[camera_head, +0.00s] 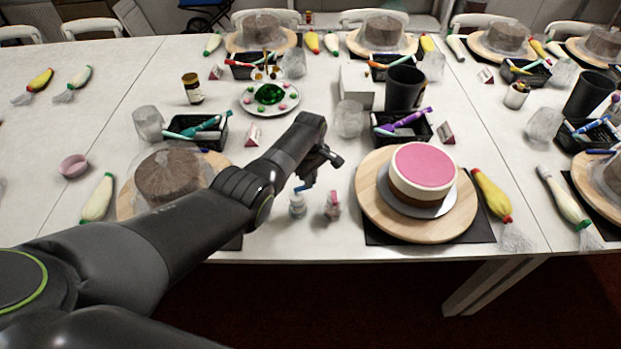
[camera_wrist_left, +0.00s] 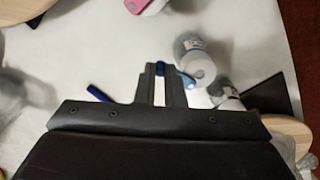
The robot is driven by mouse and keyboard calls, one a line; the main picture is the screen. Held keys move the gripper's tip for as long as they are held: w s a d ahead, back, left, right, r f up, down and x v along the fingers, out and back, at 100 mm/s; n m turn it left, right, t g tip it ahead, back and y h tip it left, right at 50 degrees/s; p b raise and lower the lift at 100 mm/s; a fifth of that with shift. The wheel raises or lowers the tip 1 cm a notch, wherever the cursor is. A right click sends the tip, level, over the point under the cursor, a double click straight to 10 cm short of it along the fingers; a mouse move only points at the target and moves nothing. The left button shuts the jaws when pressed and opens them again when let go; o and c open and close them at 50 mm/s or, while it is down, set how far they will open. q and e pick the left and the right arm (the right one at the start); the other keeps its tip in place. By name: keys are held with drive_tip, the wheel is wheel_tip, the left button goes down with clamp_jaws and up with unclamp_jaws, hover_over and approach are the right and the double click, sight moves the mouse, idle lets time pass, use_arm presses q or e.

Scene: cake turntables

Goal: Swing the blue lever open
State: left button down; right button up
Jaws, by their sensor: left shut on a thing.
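The blue lever (camera_wrist_left: 161,68) shows as a small blue piece between my left gripper's fingertips (camera_wrist_left: 161,73) in the left wrist view. My left gripper is shut on it. The blue part runs right towards a small white bottle (camera_wrist_left: 197,62), which has a blue collar. In the head view the same small bottle (camera_head: 297,206) stands near the table's front edge, with blue at its top (camera_head: 304,188), just below my left gripper (camera_head: 308,180). The fingers there are small and partly hidden by the wrist. My right gripper is not in view.
A small pink-topped bottle (camera_head: 332,206) stands just right of the white one. A pink cake (camera_head: 423,166) on a wooden turntable (camera_head: 372,212) is further right. A brown cake (camera_head: 165,172) is left, partly behind my arm. A black tool basket (camera_head: 417,132) stands behind.

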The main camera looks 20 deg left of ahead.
use_arm(q)
drive_tip(key=c, duration=1.5)
unclamp_jaws()
drive_tip(key=shift+r, duration=0.4)
wheel_tip(320, 180, up, 5)
drive_tip(key=shift+r+p, duration=0.1)
drive_tip(key=shift+p, duration=0.6)
wheel_tip(320, 180, up, 11)
drive_tip(key=b, duration=0.1)
drive_tip(key=shift+r, duration=0.2)
drive_tip(key=shift+s, duration=0.1)
